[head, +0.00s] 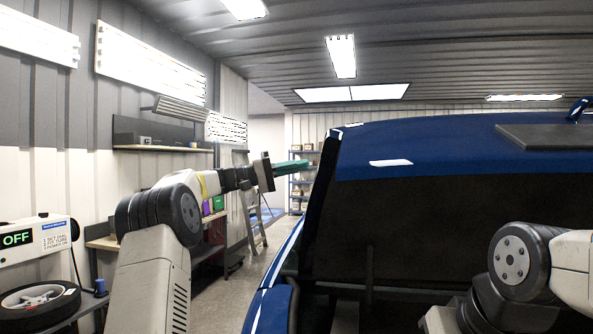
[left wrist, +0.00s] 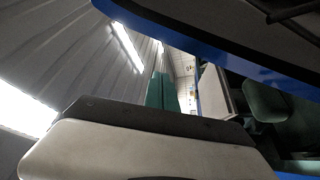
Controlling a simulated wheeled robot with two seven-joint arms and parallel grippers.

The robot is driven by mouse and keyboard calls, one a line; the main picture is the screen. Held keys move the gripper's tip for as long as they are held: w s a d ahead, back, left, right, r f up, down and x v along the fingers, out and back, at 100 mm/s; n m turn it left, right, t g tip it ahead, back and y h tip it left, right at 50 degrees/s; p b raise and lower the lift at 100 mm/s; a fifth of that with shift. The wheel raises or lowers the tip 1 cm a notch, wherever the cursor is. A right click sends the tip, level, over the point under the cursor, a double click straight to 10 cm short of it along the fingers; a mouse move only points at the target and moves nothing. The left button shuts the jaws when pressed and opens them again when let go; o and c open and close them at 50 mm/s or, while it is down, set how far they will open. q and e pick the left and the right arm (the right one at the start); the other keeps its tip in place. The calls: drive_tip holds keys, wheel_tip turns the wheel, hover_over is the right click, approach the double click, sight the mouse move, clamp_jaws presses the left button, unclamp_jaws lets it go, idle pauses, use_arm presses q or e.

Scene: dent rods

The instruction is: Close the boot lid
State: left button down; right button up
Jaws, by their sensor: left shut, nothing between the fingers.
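The blue car fills the right of the head view, seen from its rear. A blue panel (head: 440,146) with a dark area (head: 430,225) below it faces me; I take this to be the boot lid, raised. How far it stands open is unclear. In the left wrist view a blue-rimmed dark panel (left wrist: 215,52) slants overhead, with the car's interior (left wrist: 275,110) below. My left gripper (head: 300,165) has teal fingers, shut and empty, pointing right beside the panel's left edge. Contact cannot be told. The fingers also show in the left wrist view (left wrist: 161,90). My right gripper is out of view.
A tyre machine (head: 38,240) with a wheel (head: 40,300) stands at the lower left. A wall shelf (head: 165,148), a workbench (head: 105,242) and a ladder (head: 252,215) line the left side. Clear floor (head: 235,288) runs between them and the car.

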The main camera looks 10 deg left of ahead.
use_arm(q)
drive_tip(key=x, duration=0.4)
drive_tip(key=shift+d, duration=0.1)
drive_tip(key=shift+s+f, duration=0.2)
drive_tip(key=shift+s, duration=0.1)
drive_tip(key=shift+s+f, duration=0.4)
drive_tip(key=shift+s, duration=0.3)
drive_tip(key=shift+s+f, duration=0.4)
drive_tip(key=shift+s, duration=0.3)
